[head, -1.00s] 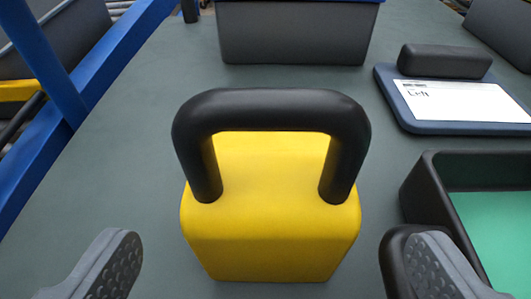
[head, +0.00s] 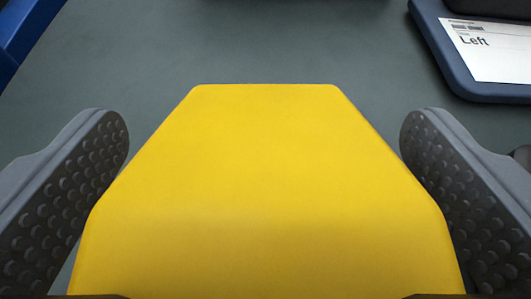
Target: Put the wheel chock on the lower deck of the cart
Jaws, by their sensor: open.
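The yellow wheel chock (head: 267,190) fills the middle of the head view, standing on the grey-green surface. Its black handle, seen earlier, is almost wholly out of the picture; only dark edges show at the bottom. My gripper (head: 265,165) is open, with one grey studded finger on each side of the chock. The fingers are close to its sides, and I cannot tell whether either touches it. The cart's lower deck cannot be made out in this view.
A blue clipboard (head: 440,60) with a white sheet reading "Left" lies at the upper right. A blue frame part (head: 22,35) shows at the upper left. A dark bin edge (head: 295,3) is at the top. The surface (head: 250,50) behind the chock is clear.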

